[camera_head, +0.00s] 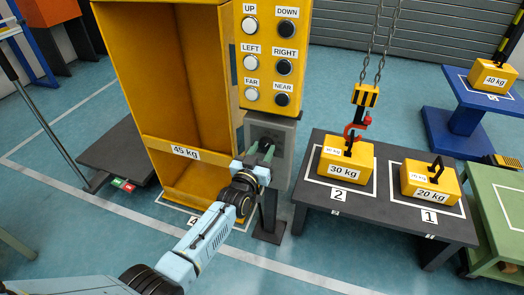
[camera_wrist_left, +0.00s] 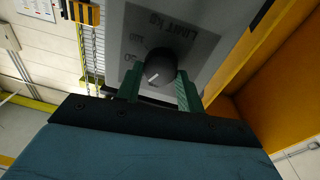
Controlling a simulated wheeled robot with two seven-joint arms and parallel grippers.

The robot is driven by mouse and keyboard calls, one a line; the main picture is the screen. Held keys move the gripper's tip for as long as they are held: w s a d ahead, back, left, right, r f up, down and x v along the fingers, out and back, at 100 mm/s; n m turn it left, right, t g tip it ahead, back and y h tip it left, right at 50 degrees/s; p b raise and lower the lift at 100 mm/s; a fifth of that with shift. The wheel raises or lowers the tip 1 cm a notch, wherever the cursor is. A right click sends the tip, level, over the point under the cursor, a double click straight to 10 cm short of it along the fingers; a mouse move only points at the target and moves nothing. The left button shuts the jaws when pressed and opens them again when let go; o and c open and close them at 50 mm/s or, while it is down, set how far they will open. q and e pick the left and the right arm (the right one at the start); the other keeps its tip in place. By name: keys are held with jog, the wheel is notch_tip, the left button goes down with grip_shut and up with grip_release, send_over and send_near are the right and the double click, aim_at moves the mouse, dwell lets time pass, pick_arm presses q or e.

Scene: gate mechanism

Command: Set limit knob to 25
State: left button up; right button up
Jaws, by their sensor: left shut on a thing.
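The limit knob (camera_wrist_left: 159,67) is a dark round knob with a white pointer line, on a grey plate (camera_wrist_left: 200,45) marked "LIMIT kg". Its pointer slants toward the lower left in the left wrist view. The numbers beside it are too blurred to read surely. My left gripper (camera_wrist_left: 160,85) has its green fingers on both sides of the knob and is shut on it. In the head view my left gripper (camera_head: 262,152) reaches the grey box (camera_head: 284,134) below the button panel; the fingers mostly hide the knob there. My right gripper is not in view.
A yellow button panel (camera_head: 270,50) is above the grey box. A yellow cabinet (camera_head: 170,80) marked 45 kg stands left. A dark table (camera_head: 385,215) at right bears 30 kg (camera_head: 345,160) and 20 kg (camera_head: 430,183) weights.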

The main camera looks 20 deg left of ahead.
pick_arm(q)
jog(key=n, duration=0.3)
jog(key=shift+f, duration=0.1)
jog(key=shift+n+y, duration=0.3)
jog(key=shift+n, duration=1.2)
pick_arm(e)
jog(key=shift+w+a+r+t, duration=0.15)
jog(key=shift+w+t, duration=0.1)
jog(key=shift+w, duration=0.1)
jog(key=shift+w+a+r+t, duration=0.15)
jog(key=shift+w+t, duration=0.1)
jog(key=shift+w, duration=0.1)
pick_arm(q)
jog(key=shift+n, duration=0.4)
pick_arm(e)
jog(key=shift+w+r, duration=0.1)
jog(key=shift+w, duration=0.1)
pick_arm(q)
jog(key=o, duration=1)
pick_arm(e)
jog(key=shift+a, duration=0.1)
pick_arm(q)
jog(key=shift+s, duration=0.1)
